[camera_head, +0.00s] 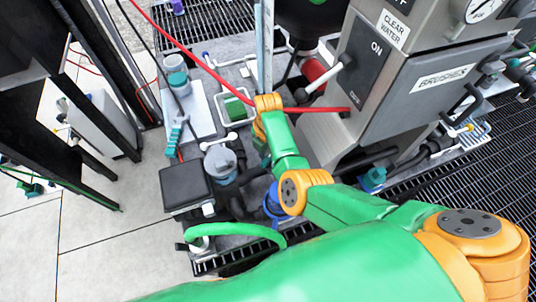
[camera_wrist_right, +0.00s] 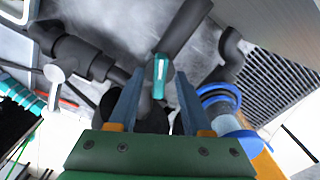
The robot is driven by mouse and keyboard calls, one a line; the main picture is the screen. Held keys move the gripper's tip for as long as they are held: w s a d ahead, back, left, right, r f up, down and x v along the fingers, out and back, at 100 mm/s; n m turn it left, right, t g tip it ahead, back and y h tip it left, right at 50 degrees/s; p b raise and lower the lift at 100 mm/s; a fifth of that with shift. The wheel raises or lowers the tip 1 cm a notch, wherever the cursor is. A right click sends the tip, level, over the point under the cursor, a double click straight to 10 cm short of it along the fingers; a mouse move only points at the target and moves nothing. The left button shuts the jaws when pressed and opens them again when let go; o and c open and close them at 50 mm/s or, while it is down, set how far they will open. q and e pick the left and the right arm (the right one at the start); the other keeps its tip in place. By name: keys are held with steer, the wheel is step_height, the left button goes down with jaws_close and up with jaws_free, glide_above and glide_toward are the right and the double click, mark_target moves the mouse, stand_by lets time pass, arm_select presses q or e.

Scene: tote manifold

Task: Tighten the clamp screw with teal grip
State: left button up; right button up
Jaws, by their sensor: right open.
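The clamp screw's teal grip (camera_wrist_right: 161,76) shows in the right wrist view as an upright teal bar with a pale line, on a grey round body. My right gripper (camera_wrist_right: 160,92) is open, with one finger on each side of the teal grip in the picture and gaps on both sides. I cannot tell how deep the grip sits between the fingers. In the head view my right arm comes in from the lower right and covers this spot, so I cannot make out the clamp screw there. My left gripper is not in view.
Dark pipes (camera_wrist_right: 83,57) and a blue ring (camera_wrist_right: 218,96) lie close around the fingers. In the head view a black box (camera_head: 185,186), a green hose (camera_head: 240,230) and a red hose (camera_head: 190,52) are near my arm. A grey control cabinet (camera_head: 415,70) stands right.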

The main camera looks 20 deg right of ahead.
jaws_close()
